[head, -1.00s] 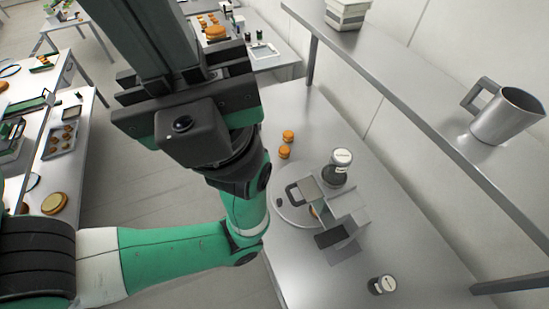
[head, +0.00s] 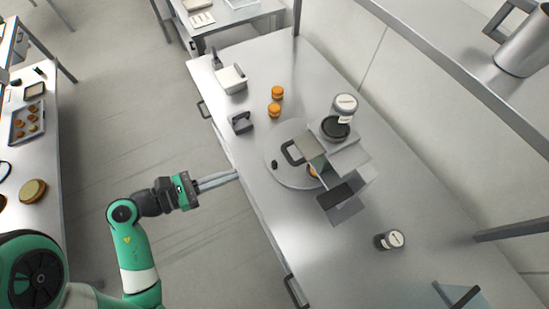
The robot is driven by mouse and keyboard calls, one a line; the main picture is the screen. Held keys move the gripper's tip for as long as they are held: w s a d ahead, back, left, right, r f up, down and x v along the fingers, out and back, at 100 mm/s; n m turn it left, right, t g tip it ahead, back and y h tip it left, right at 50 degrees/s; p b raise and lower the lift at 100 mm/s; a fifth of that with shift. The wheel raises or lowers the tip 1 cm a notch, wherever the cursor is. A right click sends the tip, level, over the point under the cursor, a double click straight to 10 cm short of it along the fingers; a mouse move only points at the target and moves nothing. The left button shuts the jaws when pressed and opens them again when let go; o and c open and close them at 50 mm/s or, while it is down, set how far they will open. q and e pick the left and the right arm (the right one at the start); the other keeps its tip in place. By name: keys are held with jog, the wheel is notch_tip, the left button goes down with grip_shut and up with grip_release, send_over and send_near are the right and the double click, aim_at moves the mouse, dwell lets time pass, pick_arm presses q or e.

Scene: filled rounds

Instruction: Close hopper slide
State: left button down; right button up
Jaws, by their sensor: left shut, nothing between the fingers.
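The hopper unit (head: 343,160) is a grey metal box on a round turntable plate (head: 284,178) in the middle of the steel table. A dark jar with a pale label (head: 343,106) stands at its top. A flat plate, which looks like the slide, carries a dark loop handle (head: 292,153) and sticks out on the unit's left side. A dark opening or tray (head: 337,195) shows at the lower front. My left gripper (head: 236,176) is shut and empty at the table's left edge, left of the turntable and apart from the handle. My right gripper is not in view.
A white box (head: 231,78) and a dark-handled item (head: 241,122) lie near the left edge. A labelled jar (head: 388,240) stands at front right. A shelf (head: 455,65) overhangs the right.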

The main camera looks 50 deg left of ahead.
pick_arm(q)
jog(key=p+x, duration=0.1)
jog(key=x, duration=1.2)
jog(key=shift+w, duration=0.3)
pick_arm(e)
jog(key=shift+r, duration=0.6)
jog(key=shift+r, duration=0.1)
